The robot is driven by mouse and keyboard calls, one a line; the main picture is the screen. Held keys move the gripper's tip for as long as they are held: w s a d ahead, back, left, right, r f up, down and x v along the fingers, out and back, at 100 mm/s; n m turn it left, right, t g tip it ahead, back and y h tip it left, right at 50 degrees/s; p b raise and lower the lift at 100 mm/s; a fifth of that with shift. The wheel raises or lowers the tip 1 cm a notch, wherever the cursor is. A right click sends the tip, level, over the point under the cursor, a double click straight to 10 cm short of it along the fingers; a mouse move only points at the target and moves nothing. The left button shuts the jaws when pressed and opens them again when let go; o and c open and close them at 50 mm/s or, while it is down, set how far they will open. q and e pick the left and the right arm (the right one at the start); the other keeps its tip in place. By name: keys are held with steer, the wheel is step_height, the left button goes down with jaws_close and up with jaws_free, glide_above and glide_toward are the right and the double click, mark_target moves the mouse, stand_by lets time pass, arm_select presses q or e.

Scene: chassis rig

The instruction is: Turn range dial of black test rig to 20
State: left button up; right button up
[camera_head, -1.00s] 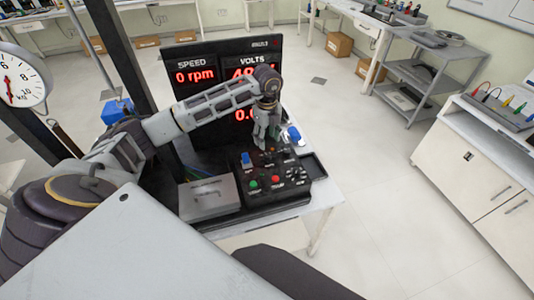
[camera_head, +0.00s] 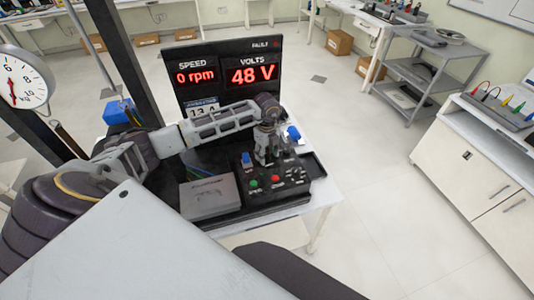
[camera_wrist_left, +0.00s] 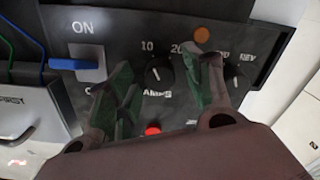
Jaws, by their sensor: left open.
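The black test rig's control panel (camera_head: 290,191) lies on a white table. In the left wrist view the range dial (camera_wrist_left: 158,74), a black knob, has 10 and 20 printed above it and AMPS below. Its pointer is too small to read surely. My left gripper (camera_head: 264,161) points down over the panel. In the left wrist view the open gripper (camera_wrist_left: 161,66) has one finger on each side of the dial. I cannot tell whether either finger touches it. My right gripper is not in view.
A blue-handled ON switch (camera_wrist_left: 88,64) is left of the dial, and a red button (camera_wrist_left: 152,130) is below it. A knob marked REV is partly hidden at right. The rig's display (camera_head: 225,75) reads 0 rpm and 48 V. A grey box (camera_head: 208,197) sits beside the panel.

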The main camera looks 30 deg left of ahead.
arm_select(q)
steer(key=shift+c, duration=0.4)
steer(key=c, duration=1)
